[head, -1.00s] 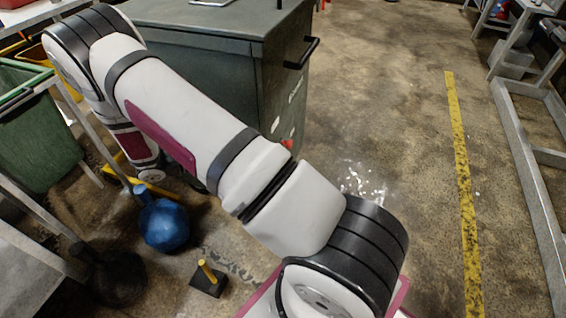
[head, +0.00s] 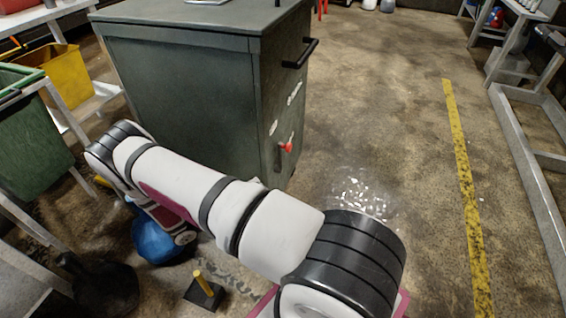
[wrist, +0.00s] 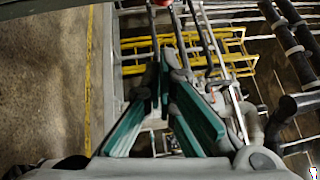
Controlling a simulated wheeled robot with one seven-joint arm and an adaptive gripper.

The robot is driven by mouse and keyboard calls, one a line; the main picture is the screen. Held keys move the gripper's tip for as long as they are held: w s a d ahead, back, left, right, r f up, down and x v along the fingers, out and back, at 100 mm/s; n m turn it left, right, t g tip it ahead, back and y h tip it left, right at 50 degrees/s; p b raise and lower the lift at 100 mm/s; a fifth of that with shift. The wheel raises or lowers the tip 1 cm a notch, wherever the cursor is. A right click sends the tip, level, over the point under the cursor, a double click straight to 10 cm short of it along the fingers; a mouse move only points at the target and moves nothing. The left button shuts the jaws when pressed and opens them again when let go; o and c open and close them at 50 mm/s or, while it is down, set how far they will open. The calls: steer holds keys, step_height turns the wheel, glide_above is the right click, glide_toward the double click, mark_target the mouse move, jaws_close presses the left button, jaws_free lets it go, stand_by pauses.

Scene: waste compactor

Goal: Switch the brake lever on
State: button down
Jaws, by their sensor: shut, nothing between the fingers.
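A small red-tipped lever (head: 287,146), which may be the brake lever, sticks out low on the right side of the grey-green cabinet (head: 180,95). I cannot tell its setting. My gripper (wrist: 165,72), with teal-sided fingers, shows in the wrist view. Its fingers are shut and empty. It is over metal rails and a yellow rack, and no lever can be made out between or beside the fingertips. My gripper does not show in the head view, where my arm crosses in front of the cabinet's lower part.
A black bar handle (head: 301,53) juts from the cabinet's right side. A blue round object (head: 160,244) and a yellow post on a black base (head: 205,293) are on the floor. White scraps (head: 362,198) lie right of the cabinet. Floor toward the yellow line (head: 464,180) is mostly clear.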

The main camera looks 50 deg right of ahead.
mark_target(280, 158)
steer(key=shift+d, duration=0.1)
steer(key=w+b+x, duration=0.2)
steer(key=x, duration=1)
steer(key=shift+w+d+r+b, duration=0.2)
steer(key=shift+d+b, duration=0.15)
steer(key=shift+d, duration=0.35)
steer(key=shift+w+d+r+n+y+p, duration=0.15)
steer(key=shift+d+n+y+p, duration=0.15)
steer(key=shift+p, duration=0.2)
steer(key=shift+w+d+r+n+y+p, duration=0.1)
steer(key=shift+d+r+n+y+p, duration=0.1)
steer(key=shift+d+y+p, duration=0.25)
steer(key=shift+a+f+t, duration=0.1)
steer(key=shift+t, duration=0.2)
